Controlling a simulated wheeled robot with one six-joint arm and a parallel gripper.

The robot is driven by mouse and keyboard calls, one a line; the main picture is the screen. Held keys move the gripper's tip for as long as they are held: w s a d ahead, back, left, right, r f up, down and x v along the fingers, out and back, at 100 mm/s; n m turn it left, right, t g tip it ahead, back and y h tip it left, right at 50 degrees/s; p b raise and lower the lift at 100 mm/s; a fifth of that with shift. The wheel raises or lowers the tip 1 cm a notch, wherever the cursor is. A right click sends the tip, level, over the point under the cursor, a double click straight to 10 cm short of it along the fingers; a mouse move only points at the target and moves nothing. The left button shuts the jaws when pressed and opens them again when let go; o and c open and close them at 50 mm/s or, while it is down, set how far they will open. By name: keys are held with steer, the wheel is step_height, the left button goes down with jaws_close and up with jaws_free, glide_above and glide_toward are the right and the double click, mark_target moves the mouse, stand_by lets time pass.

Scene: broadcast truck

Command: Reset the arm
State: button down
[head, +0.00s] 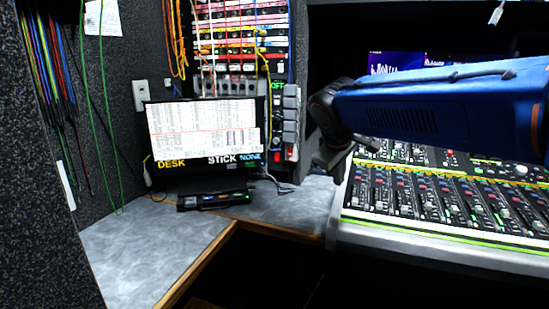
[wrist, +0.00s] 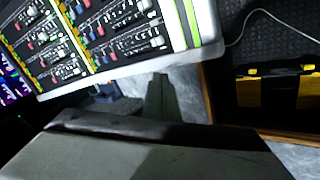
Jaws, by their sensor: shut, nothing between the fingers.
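My blue arm reaches in from the right side of the head view, over the mixing console (head: 440,245). My gripper (head: 341,172) hangs at the arm's left end, near the console's left edge and the grey counter. In the wrist view my gripper's fingers (wrist: 160,85) are together with nothing between them. They point toward the console's pale edge (wrist: 205,35) and the grey counter (wrist: 184,85). From these views I cannot tell whether the fingers touch anything.
A monitor (head: 205,130) stands on the corner counter (head: 150,250), with a small black device (head: 215,200) before it. A patch panel (head: 240,40) with cables is above. Green cables (head: 95,110) hang at left. The space below the counter is dark.

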steer(key=s+d+f+m+y, duration=0.1)
steer(key=s+d+f, duration=0.3)
steer(key=s, duration=0.6)
steer(key=s+d+f+m, duration=0.3)
steer(key=s+f, duration=0.4)
steer(key=s, duration=0.3)
steer(key=s+d+f+m+g+y, duration=0.1)
steer(key=s+d+f+m, duration=0.3)
steer(key=s, duration=0.6)
step_height(320, 180, down, 2)
steer(key=shift+d+f+y, duration=0.2)
steer(key=shift+d+y, duration=0.1)
